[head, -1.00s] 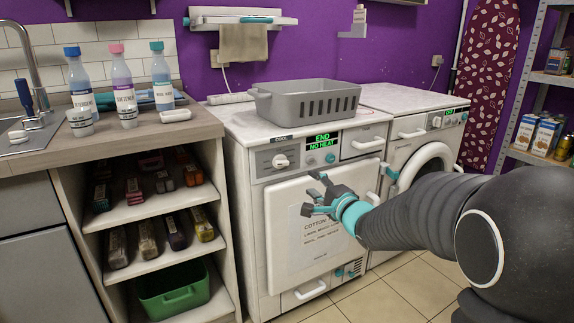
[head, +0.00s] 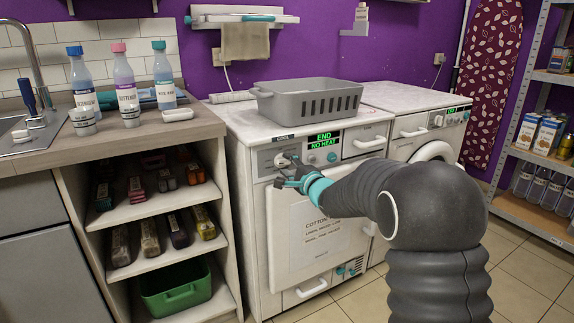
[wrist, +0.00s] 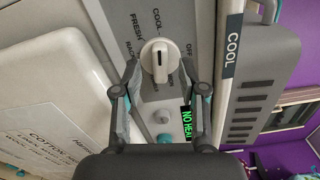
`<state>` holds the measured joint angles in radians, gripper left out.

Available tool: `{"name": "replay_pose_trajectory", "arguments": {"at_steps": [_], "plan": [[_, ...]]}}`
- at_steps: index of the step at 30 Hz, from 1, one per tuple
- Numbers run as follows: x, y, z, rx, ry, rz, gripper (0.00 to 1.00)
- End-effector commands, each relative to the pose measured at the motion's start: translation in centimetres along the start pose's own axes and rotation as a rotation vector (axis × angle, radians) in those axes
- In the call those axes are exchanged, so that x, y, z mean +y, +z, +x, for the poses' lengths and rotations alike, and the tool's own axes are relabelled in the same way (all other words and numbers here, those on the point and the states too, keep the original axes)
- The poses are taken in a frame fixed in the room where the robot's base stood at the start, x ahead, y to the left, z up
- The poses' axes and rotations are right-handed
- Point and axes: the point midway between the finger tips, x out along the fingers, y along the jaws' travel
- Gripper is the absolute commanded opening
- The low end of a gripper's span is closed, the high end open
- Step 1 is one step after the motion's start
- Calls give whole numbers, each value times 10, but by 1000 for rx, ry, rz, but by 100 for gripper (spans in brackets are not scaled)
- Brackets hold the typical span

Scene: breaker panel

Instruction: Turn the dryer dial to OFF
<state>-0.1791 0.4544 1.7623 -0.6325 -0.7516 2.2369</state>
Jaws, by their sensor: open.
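The dryer (head: 262,215) is the white machine under the grey basket, with a green END / NO HEAT display (head: 323,140). Its round off-white dial (head: 281,160) is at the left of the control panel, partly hidden by my gripper (head: 284,172). In the wrist view the dial (wrist: 157,62) lies between the fingertips of my open gripper (wrist: 163,76), which do not visibly grip it. The dial's raised ridge runs roughly up-down in that picture, in line with the COOL label above it. The OFF label is to the upper right; FRESH is to the left.
A grey basket (head: 308,101) stands on the dryer top. The dryer door (head: 290,225) with a paper note is below the panel. A second white machine (head: 415,118) stands at right. Wooden shelves (head: 150,210) with a counter and bottles are at left.

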Motion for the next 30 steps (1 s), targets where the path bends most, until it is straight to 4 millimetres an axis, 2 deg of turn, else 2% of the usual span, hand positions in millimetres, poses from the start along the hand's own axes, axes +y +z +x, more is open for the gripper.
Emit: {"name": "replay_pose_trajectory", "arguments": {"at_steps": [4,13,14,18,30], "plan": [[0,0,9,0,1,0,42],[0,0,11,1,0,0,42],[0,0,11,0,0,0,37],[0,0,11,1,0,0,2],[0,0,11,1,0,-30,0]]}}
